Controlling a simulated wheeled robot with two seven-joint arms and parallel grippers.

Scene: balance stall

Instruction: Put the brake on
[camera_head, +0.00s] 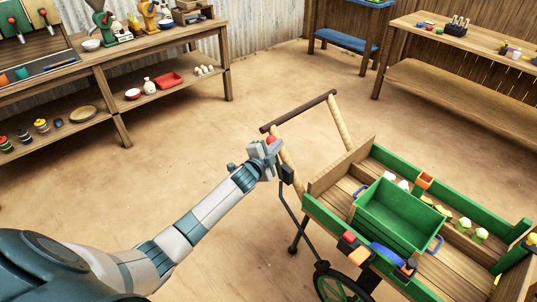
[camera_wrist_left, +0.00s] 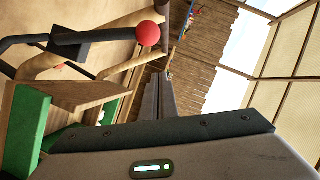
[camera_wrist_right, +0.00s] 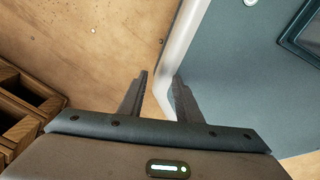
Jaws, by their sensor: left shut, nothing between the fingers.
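The green and wooden handcart (camera_head: 321,217) stands at the right of the head view. A dark brake lever with a red ball knob (camera_head: 271,140) is at its handle end; the knob also shows in the left wrist view (camera_wrist_left: 148,33), on a black arm (camera_wrist_left: 85,38). My left gripper (camera_head: 266,149) is at the knob in the head view, partly covering the lever. In the left wrist view its fingers (camera_wrist_left: 160,92) are together and empty, with the knob beyond and beside them; contact cannot be told. My right gripper (camera_wrist_right: 160,80) is open and empty, outside the head view.
The cart's wooden handle bar (camera_head: 298,112) lies just beyond the left gripper. A green crate (camera_head: 385,231) stands in the cart, and a wheel (camera_head: 340,287) is below. A workbench (camera_head: 110,65) and a table (camera_head: 465,90) stand behind. Floor left of the cart is clear.

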